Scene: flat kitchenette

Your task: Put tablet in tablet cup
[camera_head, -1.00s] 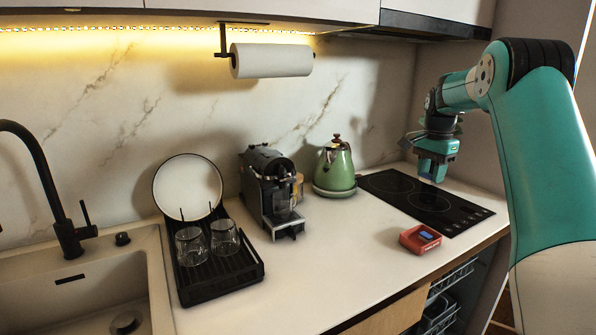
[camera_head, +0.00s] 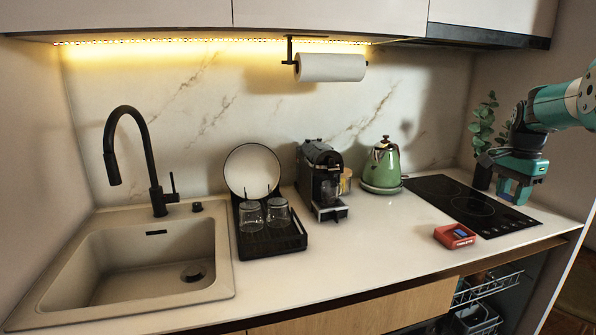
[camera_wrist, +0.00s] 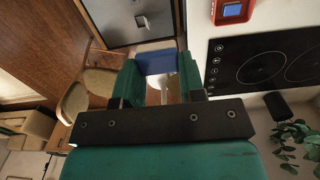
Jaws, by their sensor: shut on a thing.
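My gripper (camera_head: 513,195) hangs at the right of the picture in front of the hob's right part. In the wrist view, its green fingers (camera_wrist: 157,80) are shut on a blue tablet (camera_wrist: 155,62), which sticks out past the fingertips. A grey panel (camera_wrist: 110,22), perhaps an open dishwasher door, lies beyond the fingers in that view. A small pale fitting (camera_wrist: 143,22) on it may be the tablet cup; I cannot tell for sure. It is apart from the tablet.
A red box (camera_head: 455,236) with something blue in it sits on the counter by the black hob (camera_head: 470,206). Wire racks (camera_head: 487,288) show below the counter at right. Chairs (camera_wrist: 75,100) stand left in the wrist view. Kettle (camera_head: 383,165), coffee machine (camera_head: 322,180) and dish rack (camera_head: 270,238) stand further left.

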